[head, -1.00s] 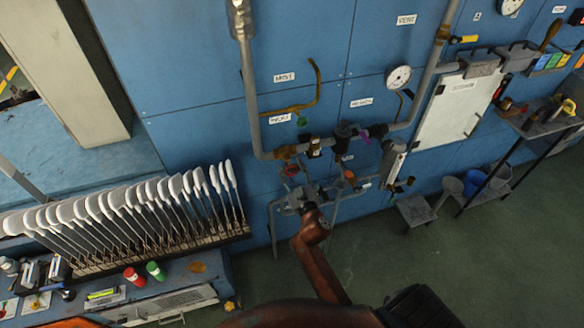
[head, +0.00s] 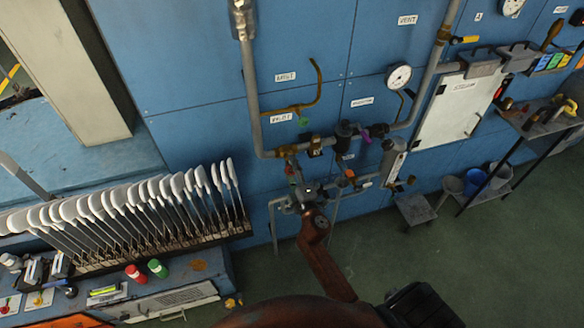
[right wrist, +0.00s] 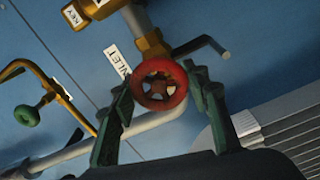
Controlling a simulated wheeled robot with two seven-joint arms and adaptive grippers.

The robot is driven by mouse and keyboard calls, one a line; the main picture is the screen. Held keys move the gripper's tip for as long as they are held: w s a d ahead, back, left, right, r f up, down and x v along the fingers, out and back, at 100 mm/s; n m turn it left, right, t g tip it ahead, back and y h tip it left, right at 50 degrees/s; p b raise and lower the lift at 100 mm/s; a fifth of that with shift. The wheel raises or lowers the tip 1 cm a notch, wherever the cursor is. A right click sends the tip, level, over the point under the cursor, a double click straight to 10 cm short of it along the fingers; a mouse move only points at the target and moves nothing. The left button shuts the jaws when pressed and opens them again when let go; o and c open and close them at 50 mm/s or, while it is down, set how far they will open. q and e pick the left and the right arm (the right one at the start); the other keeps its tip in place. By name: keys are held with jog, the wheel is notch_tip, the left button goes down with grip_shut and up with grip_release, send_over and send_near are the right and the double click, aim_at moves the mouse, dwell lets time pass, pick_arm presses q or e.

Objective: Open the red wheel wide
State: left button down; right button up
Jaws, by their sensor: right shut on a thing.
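The red wheel (right wrist: 162,86) is a small round handwheel with a dark spoked centre, on a brass valve (right wrist: 150,42) beside a label reading INLET. In the right wrist view my right gripper (right wrist: 160,80) has one finger on each side of the wheel's rim and is shut on it. In the head view my right gripper (head: 306,192) is at the lower pipework on the blue wall, and it hides most of the wheel there. My left gripper is not in view.
A green handwheel (right wrist: 27,115) on a brass pipe is to the left in the right wrist view. A grey pipe (right wrist: 105,140) runs below. In the head view a rack of white sock boards (head: 130,215) stands at left, and a white panel (head: 460,105) at right. Floor is clear below.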

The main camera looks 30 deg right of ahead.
jog(key=n, duration=0.5)
jog(key=shift+f+n, duration=0.1)
jog(key=shift+n, duration=0.2)
jog(key=n+p, duration=0.1)
jog(key=n, duration=0.3)
jog(key=n+p, duration=0.1)
jog(key=n, duration=0.3)
jog(key=shift+d+p, duration=0.1)
jog(key=shift+p, duration=0.3)
jog(key=n+p, duration=0.2)
jog(key=n, duration=0.2)
jog(key=shift+n, duration=0.3)
jog(key=n+p, duration=0.3)
jog(key=n, duration=0.1)
jog(key=shift+s+d+n, duration=0.1)
jog(key=shift+n, duration=0.2)
jog(key=n+p, duration=0.3)
jog(key=n, duration=0.1)
jog(key=shift+d, duration=0.1)
jog(key=n+p, duration=0.3)
jog(key=n, duration=0.2)
jog(key=shift+n+p, duration=0.35)
jog(key=shift+n, duration=0.05)
jog(key=shift+n+p, duration=0.95)
jog(key=shift+n, duration=0.65)
